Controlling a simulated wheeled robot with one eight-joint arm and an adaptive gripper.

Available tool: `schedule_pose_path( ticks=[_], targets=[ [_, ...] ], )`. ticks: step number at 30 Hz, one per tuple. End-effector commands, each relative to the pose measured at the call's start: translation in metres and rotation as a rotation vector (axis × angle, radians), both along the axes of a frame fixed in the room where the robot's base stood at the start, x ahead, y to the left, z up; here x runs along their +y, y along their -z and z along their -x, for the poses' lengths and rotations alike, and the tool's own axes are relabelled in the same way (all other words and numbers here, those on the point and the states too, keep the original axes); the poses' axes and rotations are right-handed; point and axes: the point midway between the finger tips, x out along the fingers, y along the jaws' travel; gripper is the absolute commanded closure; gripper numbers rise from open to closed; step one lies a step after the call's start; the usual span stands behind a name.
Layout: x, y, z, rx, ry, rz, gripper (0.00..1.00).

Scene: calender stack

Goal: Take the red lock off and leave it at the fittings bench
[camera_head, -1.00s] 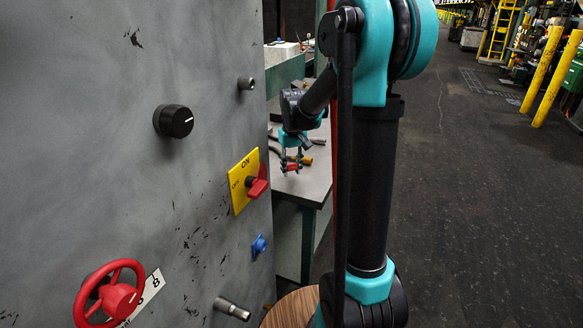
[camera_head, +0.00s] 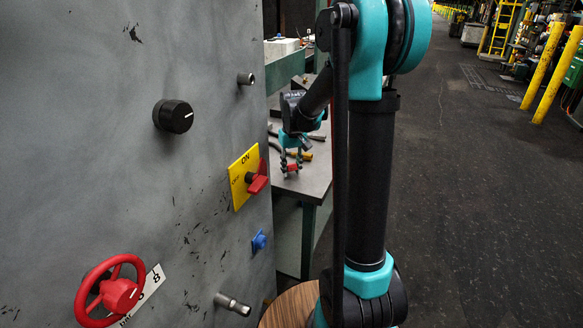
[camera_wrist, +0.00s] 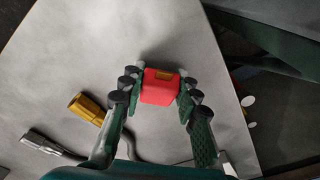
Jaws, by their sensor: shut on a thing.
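The red lock (camera_wrist: 160,88) is a small red block with a brownish patch on its far side. My gripper (camera_wrist: 158,92) is shut on it, with a finger on each side. The lock hangs over the pale top of the fittings bench (camera_wrist: 75,50); I cannot tell whether it touches the surface. In the head view my gripper (camera_head: 291,166) is small, over the bench (camera_head: 318,175) beyond the grey panel, with the red lock (camera_head: 292,168) between its fingers.
A brass fitting (camera_wrist: 87,108) and a metal-ended hose (camera_wrist: 45,145) lie on the bench left of my gripper. The grey panel (camera_head: 130,190) carries a yellow switch plate (camera_head: 238,190) with a red handle, a black knob (camera_head: 173,116) and a red handwheel (camera_head: 110,292).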

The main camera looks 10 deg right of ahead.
Motion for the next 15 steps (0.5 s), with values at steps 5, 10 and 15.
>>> schedule_pose_path(
  ticks=[5, 10, 15],
  targets=[
    [0.0000, 0.0007, 0.0000, 0.000, 0.000, 0.000, 1.00],
    [0.0000, 0.0007, 0.0000, 0.000, 0.000, 0.000, 0.63],
    [0.0000, 0.0007, 0.0000, 0.000, 0.000, 0.000, 0.44]
  ],
)
